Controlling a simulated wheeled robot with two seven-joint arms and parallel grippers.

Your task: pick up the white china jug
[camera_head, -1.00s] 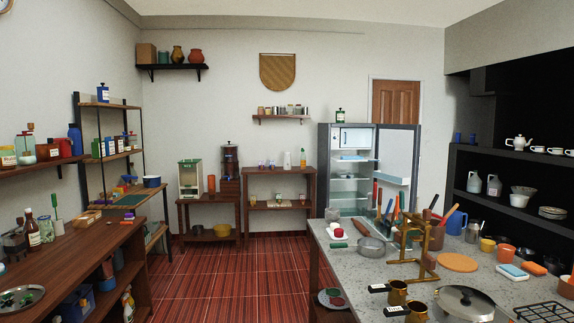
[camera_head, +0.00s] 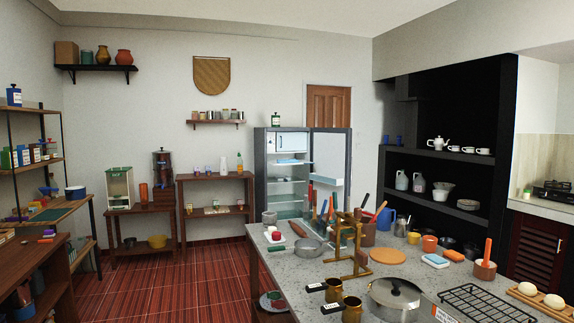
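I cannot tell for sure which thing is the white china jug. A white pot with a spout and handle (camera_head: 438,143), like a teapot, stands upright on the upper board of the black shelf unit at the right. Two pale grey-white jug-like vessels, one at the left (camera_head: 402,181) and one beside it (camera_head: 419,183), stand on the board below. A small white vessel (camera_head: 223,166) stands on the wooden rack by the back wall. Neither of my grippers is in view.
Red floor (camera_head: 190,285) is clear between the counter and the left workbench.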

